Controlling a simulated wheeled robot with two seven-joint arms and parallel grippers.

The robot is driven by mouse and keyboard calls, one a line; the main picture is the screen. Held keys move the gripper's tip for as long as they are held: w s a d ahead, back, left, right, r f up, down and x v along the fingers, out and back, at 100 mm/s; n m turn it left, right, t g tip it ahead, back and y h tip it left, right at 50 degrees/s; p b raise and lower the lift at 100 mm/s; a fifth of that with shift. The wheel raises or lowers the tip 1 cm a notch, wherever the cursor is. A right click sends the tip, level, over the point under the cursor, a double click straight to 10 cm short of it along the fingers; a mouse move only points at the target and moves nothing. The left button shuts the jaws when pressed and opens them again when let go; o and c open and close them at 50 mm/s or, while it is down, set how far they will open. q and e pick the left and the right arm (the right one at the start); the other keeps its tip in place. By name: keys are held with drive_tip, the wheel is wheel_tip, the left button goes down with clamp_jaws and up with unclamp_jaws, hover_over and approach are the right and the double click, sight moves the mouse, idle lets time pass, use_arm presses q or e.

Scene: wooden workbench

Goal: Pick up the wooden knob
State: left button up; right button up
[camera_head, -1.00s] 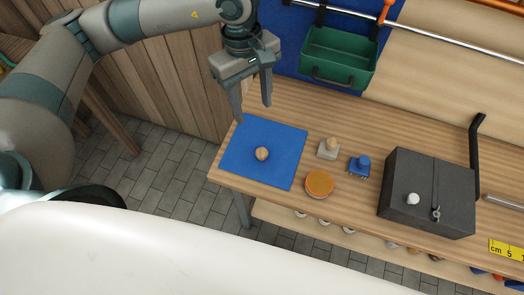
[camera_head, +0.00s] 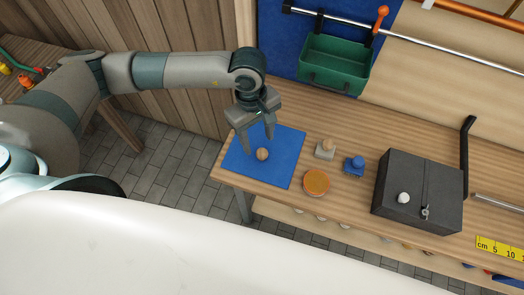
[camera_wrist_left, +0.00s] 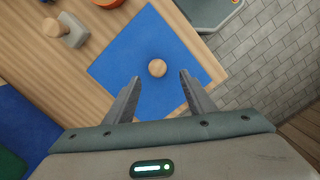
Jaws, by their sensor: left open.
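The wooden knob (camera_head: 262,154) is a small round brown piece lying on the blue mat (camera_head: 285,172) at the left end of the workbench. In the left wrist view the knob (camera_wrist_left: 157,68) lies a little beyond the fingertips, roughly centred between them. My left gripper (camera_head: 258,146) is open and empty, pointing down over the mat just behind the knob; its two fingers also show in the left wrist view (camera_wrist_left: 160,76). The fingers look apart from the knob. My right gripper is not in view.
Right of the mat are an orange-topped round tin (camera_head: 316,182), a grey block with a wooden knob on top (camera_head: 325,149) and a blue piece (camera_head: 354,165). A dark box (camera_head: 417,192) stands further right. A green bin (camera_head: 334,66) hangs behind.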

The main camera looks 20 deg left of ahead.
sight(262, 152)
use_arm(q)
drive_tip(key=shift+d+f+p, duration=0.1)
drive_tip(key=shift+f+p, duration=0.15)
drive_tip(key=shift+p, duration=0.25)
drive_tip(key=shift+s+d+f+p, duration=0.1)
drive_tip(key=shift+d+f+p, duration=0.2)
drive_tip(key=shift+f+p, duration=0.45)
wheel_tip(262, 152, down, 2)
drive_tip(key=shift+d+f+p, duration=0.1)
drive_tip(key=shift+p, duration=0.35)
drive_tip(key=shift+f, duration=0.45)
drive_tip(key=c, duration=1.1)
